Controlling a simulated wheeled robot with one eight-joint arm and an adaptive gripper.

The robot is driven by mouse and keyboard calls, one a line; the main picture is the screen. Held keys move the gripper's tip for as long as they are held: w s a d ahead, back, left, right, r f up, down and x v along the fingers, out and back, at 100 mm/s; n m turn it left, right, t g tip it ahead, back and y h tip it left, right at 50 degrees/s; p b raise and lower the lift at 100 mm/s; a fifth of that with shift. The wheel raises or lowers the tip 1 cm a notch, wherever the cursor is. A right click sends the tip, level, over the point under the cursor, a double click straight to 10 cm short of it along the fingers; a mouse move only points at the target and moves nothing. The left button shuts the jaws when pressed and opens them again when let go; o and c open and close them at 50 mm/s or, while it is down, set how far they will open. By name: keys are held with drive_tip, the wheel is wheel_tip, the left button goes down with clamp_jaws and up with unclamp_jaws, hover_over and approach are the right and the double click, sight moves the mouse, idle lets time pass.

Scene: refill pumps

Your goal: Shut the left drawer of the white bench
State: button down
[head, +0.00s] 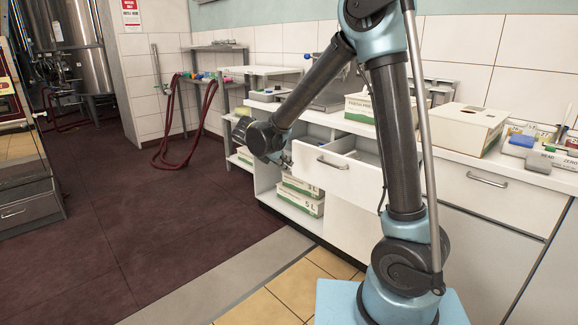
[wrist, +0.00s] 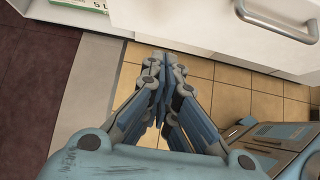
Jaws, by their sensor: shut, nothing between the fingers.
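The white bench (head: 485,210) runs along the tiled wall on the right. Its left drawer (head: 345,180) stands pulled out, with part of its inside showing above the front. The drawer has a metal bar handle (head: 332,163). My gripper (head: 285,161) is at the left end of the drawer front, small and partly hidden by my wrist. In the wrist view my gripper (wrist: 162,62) is shut and empty, its fingers together over the tiled floor. The white drawer front (wrist: 200,30) and its handle (wrist: 277,22) show beyond the fingertips; whether they touch I cannot tell.
Open shelves below the bench top hold boxes marked 5 L (head: 300,202). A white carton (head: 467,128) and small items stand on the top. A second drawer with a handle (head: 487,180) is flush at right. Dark floor (head: 150,220) at left is clear.

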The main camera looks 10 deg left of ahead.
drive_tip(key=shift+w+d+f, duration=0.85)
drive_tip(key=shift+w+d, duration=0.1)
drive_tip(key=shift+w, duration=0.25)
drive_tip(key=shift+w+d+f, duration=0.9)
drive_tip(key=shift+w, duration=0.3)
drive_tip(key=shift+w+d+f, duration=0.85)
drive_tip(key=shift+w+d, duration=0.1)
drive_tip(key=shift+w, duration=0.25)
drive_tip(key=shift+w, duration=0.1)
